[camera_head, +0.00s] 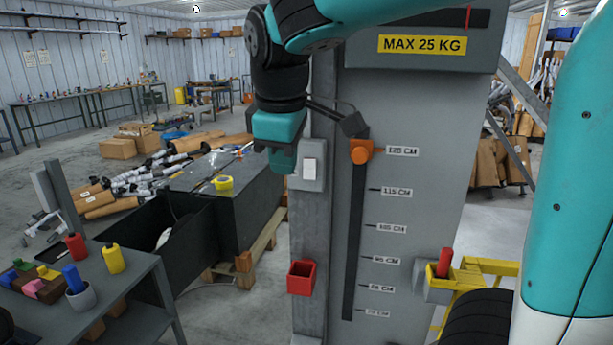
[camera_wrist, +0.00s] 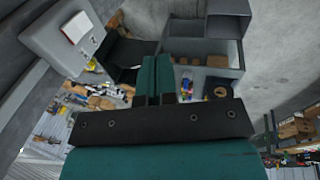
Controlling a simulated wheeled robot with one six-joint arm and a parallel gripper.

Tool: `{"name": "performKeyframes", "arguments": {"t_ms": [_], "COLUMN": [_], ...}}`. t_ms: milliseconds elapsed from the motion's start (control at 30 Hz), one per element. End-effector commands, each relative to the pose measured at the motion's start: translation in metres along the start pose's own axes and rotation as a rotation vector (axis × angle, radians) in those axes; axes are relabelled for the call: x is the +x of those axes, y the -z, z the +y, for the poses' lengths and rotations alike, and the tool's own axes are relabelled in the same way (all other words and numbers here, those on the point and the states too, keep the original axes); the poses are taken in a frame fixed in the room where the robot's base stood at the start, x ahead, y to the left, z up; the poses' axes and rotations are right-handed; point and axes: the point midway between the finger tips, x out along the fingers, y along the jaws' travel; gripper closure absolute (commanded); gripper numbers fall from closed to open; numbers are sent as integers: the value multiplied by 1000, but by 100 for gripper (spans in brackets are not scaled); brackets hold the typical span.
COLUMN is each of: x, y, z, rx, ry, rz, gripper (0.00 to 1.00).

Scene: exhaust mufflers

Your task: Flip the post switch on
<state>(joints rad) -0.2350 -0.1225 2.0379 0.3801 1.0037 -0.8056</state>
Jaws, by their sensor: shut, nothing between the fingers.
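The post switch (camera_head: 309,169) is a white rocker on a grey box, fixed to the grey post (camera_head: 308,225). In the wrist view the white rocker (camera_wrist: 76,27) shows at the upper left on its grey box (camera_wrist: 62,45). My gripper (camera_head: 283,168) is just left of the switch box in the head view, pointing down. In the wrist view its teal fingers (camera_wrist: 157,80) are together with nothing between them, and the switch lies up and to the left of them. I cannot tell whether the rocker is on or off, or whether my gripper touches the box.
A grey panel with a height scale (camera_head: 395,191) and an orange slider (camera_head: 361,151) stands right of the post. A red box (camera_head: 301,278) hangs low on the post. A workbench (camera_head: 140,285) with bottles is at lower left. A dark open bin (camera_head: 178,235) lies behind it.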

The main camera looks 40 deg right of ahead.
Motion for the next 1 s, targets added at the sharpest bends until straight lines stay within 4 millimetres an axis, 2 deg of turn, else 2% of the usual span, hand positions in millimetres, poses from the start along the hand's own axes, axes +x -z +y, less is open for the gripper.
{"name": "performKeyframes", "arguments": {"t_ms": [33, 100, 200, 633, 767, 1000], "x": [-5, -13, -22, -24, -13, 34], "y": [0, -3, -6, -9, -10, -15], "z": [16, 32, 45, 50, 51, 53], "rx": [5, 12, 18, 20, 20, 21], "ry": [-26, -49, -63, -67, -67, -64], "rz": [-22, -51, -76, -87, -89, -92], "gripper": [100, 100, 100, 100, 100, 100]}}
